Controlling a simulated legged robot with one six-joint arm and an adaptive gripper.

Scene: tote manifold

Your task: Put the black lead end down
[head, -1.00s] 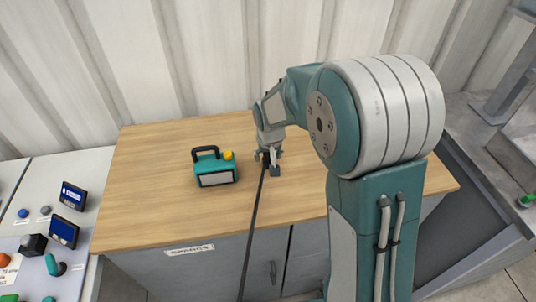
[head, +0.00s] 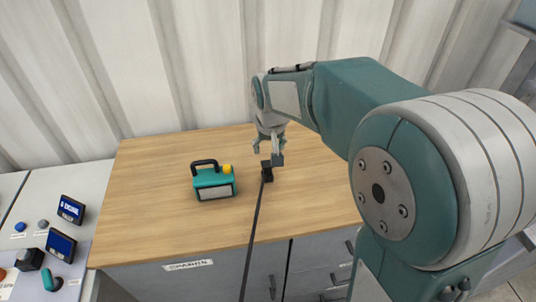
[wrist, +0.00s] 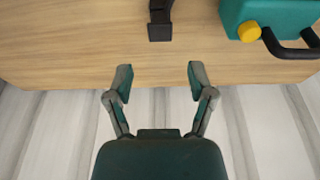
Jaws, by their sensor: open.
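The black lead end (head: 267,171) is a dark block on the wooden worktop, with its black lead (head: 252,235) running down over the front edge. It also shows at the top of the wrist view (wrist: 159,22). My gripper (head: 270,156) is just above and behind it in the head view.
A teal box with a black handle and yellow knob (head: 214,181) stands left of the lead end on the worktop (head: 150,200). A control panel with small screens (head: 61,243) is at far left. A corrugated wall (head: 160,70) rises behind. The worktop's left part is clear.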

